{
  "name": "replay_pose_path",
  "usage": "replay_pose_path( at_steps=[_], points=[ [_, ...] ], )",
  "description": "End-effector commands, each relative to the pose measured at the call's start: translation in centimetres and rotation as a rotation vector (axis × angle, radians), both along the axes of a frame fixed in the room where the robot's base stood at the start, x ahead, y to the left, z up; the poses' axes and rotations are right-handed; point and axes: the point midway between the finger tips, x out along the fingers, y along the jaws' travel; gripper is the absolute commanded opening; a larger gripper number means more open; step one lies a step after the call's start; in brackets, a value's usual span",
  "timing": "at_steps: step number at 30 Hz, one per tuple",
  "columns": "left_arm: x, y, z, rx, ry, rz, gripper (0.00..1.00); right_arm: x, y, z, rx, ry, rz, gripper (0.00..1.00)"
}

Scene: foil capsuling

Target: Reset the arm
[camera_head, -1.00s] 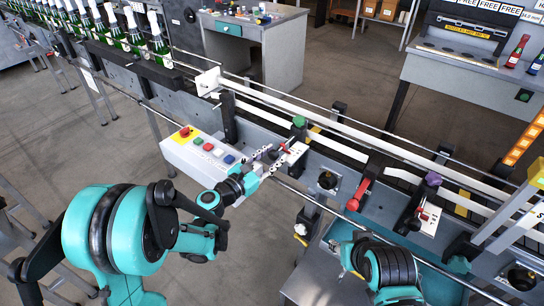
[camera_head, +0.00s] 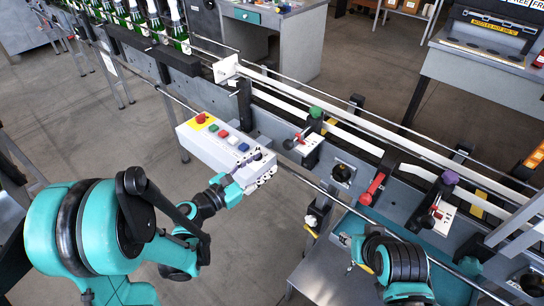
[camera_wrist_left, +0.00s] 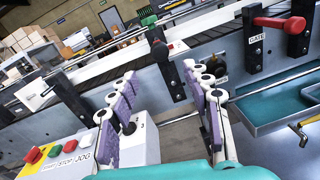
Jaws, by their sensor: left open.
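My left gripper (camera_head: 262,172) is open at the right end of the white control box (camera_head: 212,146). In the left wrist view its purple-padded fingers (camera_wrist_left: 160,115) stand apart with nothing gripped. A black knob (camera_wrist_left: 128,125) on the box shows between and beyond them. The lever with a white plate (camera_head: 311,150) on the line's front is apart from the gripper, to its right. My right arm (camera_head: 395,265) shows at the lower right, but I cannot make out its gripper.
The control box has red, green, white and blue buttons. Green bottles (camera_head: 180,38) stand at upper left. Open floor (camera_head: 250,250) lies below the gripper.

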Motion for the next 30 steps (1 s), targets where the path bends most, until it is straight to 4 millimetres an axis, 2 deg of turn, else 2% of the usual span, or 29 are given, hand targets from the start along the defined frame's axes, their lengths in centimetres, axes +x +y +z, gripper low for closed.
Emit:
replay_pose_path(
  at_steps=[4,20,23,25,30],
  points=[
    [-0.6,0.5,0.0,0.0,0.0,0.0,0.49,0.0,0.0,0.0,0.0,0.0,0.0,0.4],
    [-0.7,0.3,0.0,0.025,-0.006,-0.004,0.49,0.0,0.0,0.0,0.0,0.0,0.0,0.4],
    [-1.3,-0.2,-0.2,0.154,-0.037,-0.02,0.49,0.0,0.0,0.0,0.0,0.0,0.0,0.4],
    [-2.0,-0.8,-0.6,0.321,-0.077,-0.048,0.49,0.0,0.0,0.0,0.0,0.0,0.0,0.4],
    [-5.5,-1.1,-2.3,0.884,-0.234,-0.19,0.49,0.0,0.0,0.0,0.0,0.0,0.0,0.4]
  ],
)
